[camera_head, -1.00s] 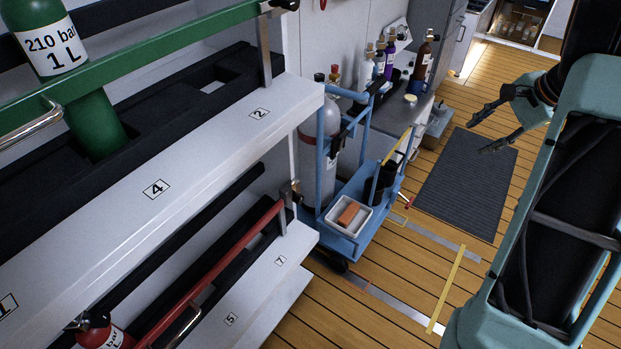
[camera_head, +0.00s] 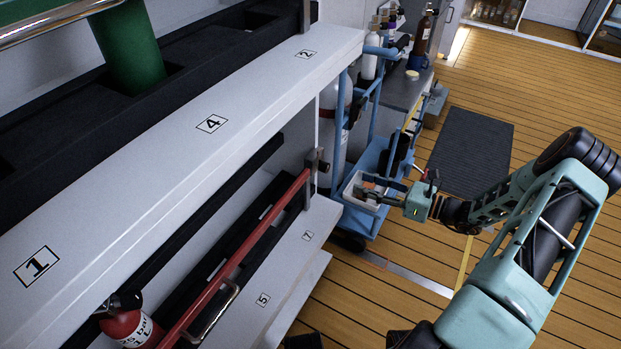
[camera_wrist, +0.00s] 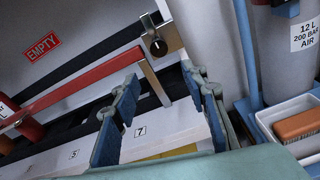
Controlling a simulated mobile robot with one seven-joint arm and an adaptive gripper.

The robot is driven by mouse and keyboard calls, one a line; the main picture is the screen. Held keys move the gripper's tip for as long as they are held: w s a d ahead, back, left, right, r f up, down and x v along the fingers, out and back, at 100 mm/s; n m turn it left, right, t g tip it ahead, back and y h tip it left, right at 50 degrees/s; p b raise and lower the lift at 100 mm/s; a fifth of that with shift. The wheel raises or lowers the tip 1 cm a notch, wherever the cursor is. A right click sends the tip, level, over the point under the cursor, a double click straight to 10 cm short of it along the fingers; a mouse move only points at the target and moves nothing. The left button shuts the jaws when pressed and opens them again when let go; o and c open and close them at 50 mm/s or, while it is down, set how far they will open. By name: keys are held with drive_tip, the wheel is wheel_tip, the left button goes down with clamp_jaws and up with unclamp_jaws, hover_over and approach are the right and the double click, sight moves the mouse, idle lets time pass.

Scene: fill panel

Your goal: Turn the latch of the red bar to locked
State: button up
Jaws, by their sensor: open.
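The red bar (camera_head: 240,252) runs along the front of the lower shelf. It also shows in the wrist view (camera_wrist: 80,87). At its far right end a metal bracket carries the latch, a dark round knob (camera_wrist: 157,46), which shows small in the head view (camera_head: 321,165). I cannot tell surely whether it is locked. My gripper (camera_head: 362,187) is open and empty, to the right of the latch in the head view. In the wrist view its fingers (camera_wrist: 163,78) stand apart, with the latch beyond and above the gap, not touched.
A blue cart (camera_head: 372,216) with a white tray (camera_wrist: 265,119) stands right of the latch; the tray holds an orange-brown brush (camera_wrist: 298,125). A grey cylinder (camera_wrist: 285,60) stands behind. A red cylinder (camera_head: 131,328) sits behind the bar's near end. The upper white shelf (camera_head: 150,170) overhangs. Wooden floor is open at right.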

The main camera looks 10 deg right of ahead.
sight(328, 169)
drive_tip(key=shift+m+t, duration=0.6)
drive_tip(key=shift+m, duration=0.1)
drive_tip(key=b+x, duration=0.2)
drive_tip(key=x, duration=1)
drive_tip(key=shift+s+a+b, duration=0.15)
drive_tip(key=shift+b, duration=0.15)
clamp_jaws()
